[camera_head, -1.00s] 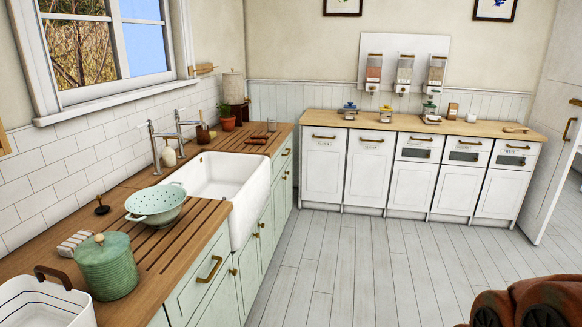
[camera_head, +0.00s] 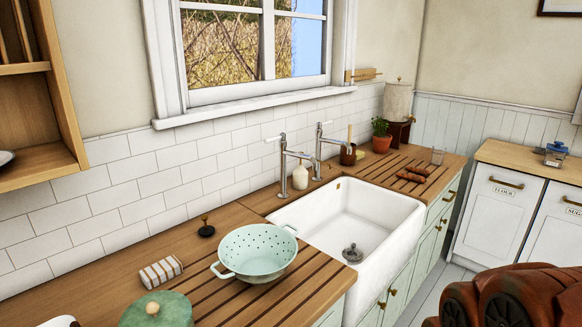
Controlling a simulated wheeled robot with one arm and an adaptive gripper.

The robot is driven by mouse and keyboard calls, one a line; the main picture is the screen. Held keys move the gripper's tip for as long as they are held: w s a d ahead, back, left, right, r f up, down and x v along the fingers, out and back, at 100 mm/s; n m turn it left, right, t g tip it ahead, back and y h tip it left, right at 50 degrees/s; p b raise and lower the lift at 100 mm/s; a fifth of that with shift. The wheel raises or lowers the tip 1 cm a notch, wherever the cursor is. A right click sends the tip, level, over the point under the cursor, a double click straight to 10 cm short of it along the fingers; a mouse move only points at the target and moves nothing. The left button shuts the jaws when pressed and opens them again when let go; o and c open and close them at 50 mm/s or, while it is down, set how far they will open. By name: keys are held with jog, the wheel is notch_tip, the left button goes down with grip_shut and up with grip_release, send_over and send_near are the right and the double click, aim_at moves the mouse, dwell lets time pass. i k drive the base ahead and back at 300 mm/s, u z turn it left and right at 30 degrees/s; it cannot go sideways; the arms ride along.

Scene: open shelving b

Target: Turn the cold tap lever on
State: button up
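Two chrome taps stand on the wooden counter behind the white sink (camera_head: 400,216). The nearer tap (camera_head: 284,165) is on the left, and the farther tap (camera_head: 318,150) is to its right. Each has a tall upright body, a spout reaching over the sink and a small pale lever at the top: the nearer lever (camera_head: 273,139) and the farther lever (camera_head: 325,123). No hot or cold marking is readable, so I cannot tell which is the cold one. No water stream is visible. My gripper is not in view.
A mint colander (camera_head: 256,252), striped cloth (camera_head: 161,272) and green lidded pot (camera_head: 155,312) stand left of the sink. A soap bottle (camera_head: 300,175) is by the taps. A potted plant (camera_head: 381,138) is farther right.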

aim_at(319, 125)
jog(key=z, duration=1)
jog(key=i, duration=2.8)
jog(key=u, duration=3.05)
